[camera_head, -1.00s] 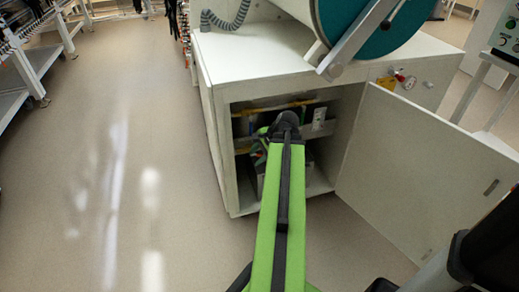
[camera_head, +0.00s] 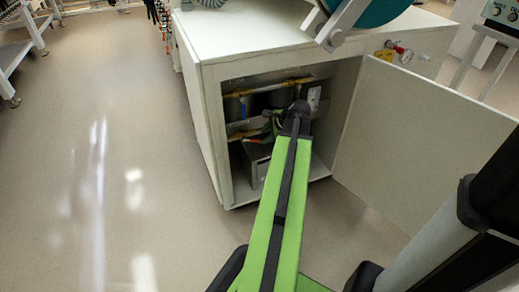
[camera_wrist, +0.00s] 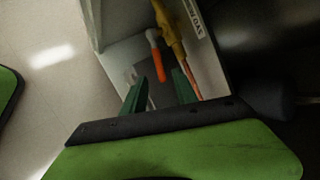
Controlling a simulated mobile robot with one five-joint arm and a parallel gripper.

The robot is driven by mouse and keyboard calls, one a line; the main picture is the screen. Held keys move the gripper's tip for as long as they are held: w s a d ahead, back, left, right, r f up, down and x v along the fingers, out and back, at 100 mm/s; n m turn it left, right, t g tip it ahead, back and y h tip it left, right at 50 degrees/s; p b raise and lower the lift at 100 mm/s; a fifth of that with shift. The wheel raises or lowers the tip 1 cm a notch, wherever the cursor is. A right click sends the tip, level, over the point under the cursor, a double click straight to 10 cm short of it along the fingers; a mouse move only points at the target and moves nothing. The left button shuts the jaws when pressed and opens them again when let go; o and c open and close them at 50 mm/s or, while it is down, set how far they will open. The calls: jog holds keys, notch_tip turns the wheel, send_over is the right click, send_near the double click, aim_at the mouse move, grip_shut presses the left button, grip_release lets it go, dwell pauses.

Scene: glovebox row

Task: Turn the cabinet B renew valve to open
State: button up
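The cabinet (camera_head: 240,35) stands with its door (camera_head: 425,145) swung open to the right. Yellow pipework (camera_head: 250,130) runs across its dim inside. My gripper (camera_wrist: 158,88) is inside the opening, its two green fingers apart with nothing gripped. In the wrist view an orange lever-like handle (camera_wrist: 155,55) lies just beyond the fingers, apparently between their lines. To its right is a yellow fitting (camera_wrist: 170,30) with a thin orange rod, beside a white label (camera_wrist: 193,15) whose text I cannot read. In the head view my arm hides part of the inside, and I cannot make out the renew valve by name.
A grey box (camera_head: 257,163) sits low in the cabinet. The open door closes off the right side. The floor (camera_head: 110,190) to the left is clear.

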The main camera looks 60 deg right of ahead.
aim_at(259, 141)
jog(key=b+x, duration=0.3)
jog(key=x, duration=0.2)
jog(key=shift+w+f, duration=0.1)
jog(key=shift+f, duration=0.3)
jog(key=shift+w+d+f+b, duration=0.1)
jog(key=shift+w+f+b, duration=0.15)
jog(key=shift+w+b, duration=0.1)
grip_shut()
jog(key=shift+s, duration=0.1)
dwell(0.6)
